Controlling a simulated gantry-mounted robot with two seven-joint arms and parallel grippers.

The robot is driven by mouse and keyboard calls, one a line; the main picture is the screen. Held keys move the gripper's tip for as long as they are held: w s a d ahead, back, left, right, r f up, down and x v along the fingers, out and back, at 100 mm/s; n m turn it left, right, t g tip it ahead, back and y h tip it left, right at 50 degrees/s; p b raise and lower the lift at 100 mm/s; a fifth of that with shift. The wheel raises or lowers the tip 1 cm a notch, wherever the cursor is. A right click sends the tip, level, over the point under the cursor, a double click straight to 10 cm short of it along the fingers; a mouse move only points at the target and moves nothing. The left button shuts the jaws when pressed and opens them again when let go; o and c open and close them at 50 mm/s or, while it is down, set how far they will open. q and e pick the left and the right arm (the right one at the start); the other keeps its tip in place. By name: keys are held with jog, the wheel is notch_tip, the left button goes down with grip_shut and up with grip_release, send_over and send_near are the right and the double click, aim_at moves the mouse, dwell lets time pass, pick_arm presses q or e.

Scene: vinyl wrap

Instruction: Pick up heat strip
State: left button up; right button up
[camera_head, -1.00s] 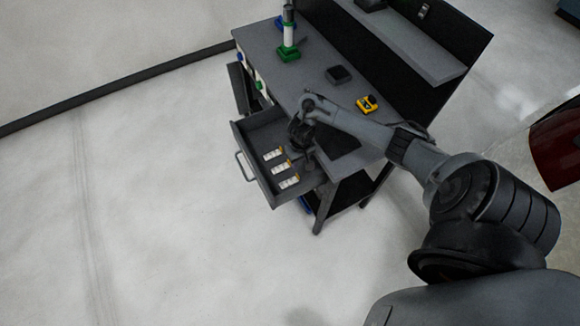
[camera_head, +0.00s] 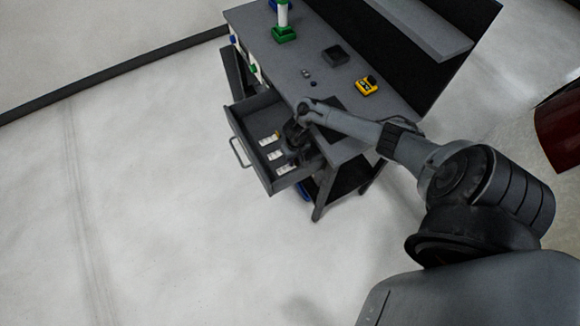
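Three small white packs with yellowish ends lie in a row in the open drawer (camera_head: 240,122) of the workbench: a far pack (camera_head: 269,139), a middle pack (camera_head: 274,155) and a near pack (camera_head: 286,168). They may be the heat strips, but they are too small to tell. My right gripper (camera_head: 294,157) points down into the drawer, just right of the packs, close to the middle and near ones. Its fingers are dark and small, so I cannot tell whether they are open or touch a pack. My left gripper is not in view.
The workbench top (camera_head: 280,68) holds a yellow device (camera_head: 367,85), a dark square box (camera_head: 335,55) and a green-based stand (camera_head: 284,33). A shelf (camera_head: 430,30) rises behind. The drawer handle (camera_head: 240,153) sticks out left over clear floor.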

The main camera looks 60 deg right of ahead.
jog(key=shift+f, duration=0.6)
jog(key=shift+c, duration=0.3)
grip_shut()
jog(key=shift+r, duration=0.1)
